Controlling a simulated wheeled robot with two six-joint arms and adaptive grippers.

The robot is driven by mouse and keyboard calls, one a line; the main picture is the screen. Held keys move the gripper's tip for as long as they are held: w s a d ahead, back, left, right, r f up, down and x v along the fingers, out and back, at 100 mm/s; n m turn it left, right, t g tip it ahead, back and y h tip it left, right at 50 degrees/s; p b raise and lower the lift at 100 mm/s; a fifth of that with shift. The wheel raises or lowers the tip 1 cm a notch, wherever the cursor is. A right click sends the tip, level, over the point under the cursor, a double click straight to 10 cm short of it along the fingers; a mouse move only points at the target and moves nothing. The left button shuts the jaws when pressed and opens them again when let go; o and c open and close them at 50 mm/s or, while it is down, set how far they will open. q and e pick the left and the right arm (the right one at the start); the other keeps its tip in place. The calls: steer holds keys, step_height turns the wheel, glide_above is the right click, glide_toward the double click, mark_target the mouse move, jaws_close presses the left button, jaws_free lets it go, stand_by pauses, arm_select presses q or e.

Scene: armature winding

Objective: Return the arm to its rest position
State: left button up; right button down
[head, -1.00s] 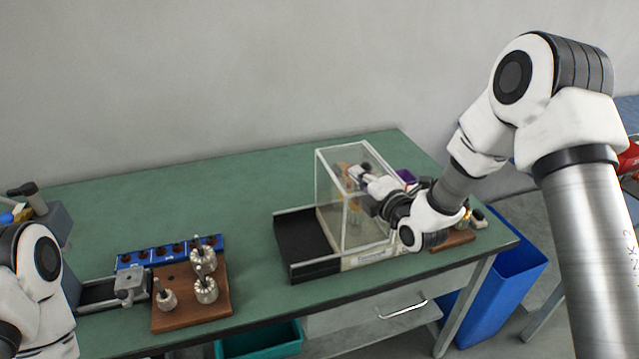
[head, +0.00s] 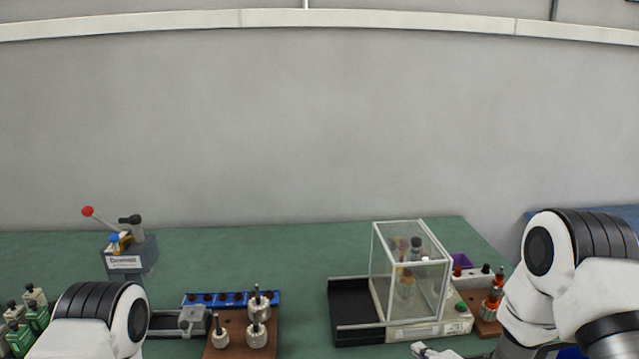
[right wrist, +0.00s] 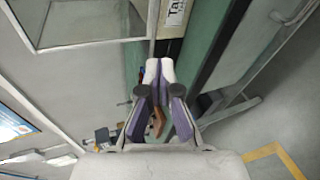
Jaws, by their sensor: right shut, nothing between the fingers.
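My right arm comes in at the right of the head view, bent, in front of the bench's right end. My right gripper (head: 428,350) shows only in part at the bottom edge of the head view, below the clear box. In the right wrist view its fingers (right wrist: 157,72) are together with nothing between them. Of my left arm, only a white and black joint shows at the lower left of the head view. My left gripper is out of the frame.
A clear-walled box (head: 446,290) on a machine stands on the green bench (head: 300,245). A wooden block (head: 238,350) with several armatures and a blue rack (head: 270,297) are left of it. A red-knobbed lever device (head: 130,255) stands further left.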

steer(key=s+f+m+g+h, duration=0.1)
steer(key=s+f+m+g, duration=0.3)
steer(key=s+f, duration=0.8)
steer(key=s+f+m+g+h, duration=0.1)
steer(key=s+f+m+g, duration=0.2)
steer(key=s+m, duration=0.6)
steer(key=s+d+f+m+g+h, duration=0.1)
steer(key=s+f+m+g, duration=0.2)
steer(key=s, duration=1.2)
steer(key=m+g, duration=0.3)
steer(key=m, duration=0.3)
steer(key=shift+d, duration=0.2)
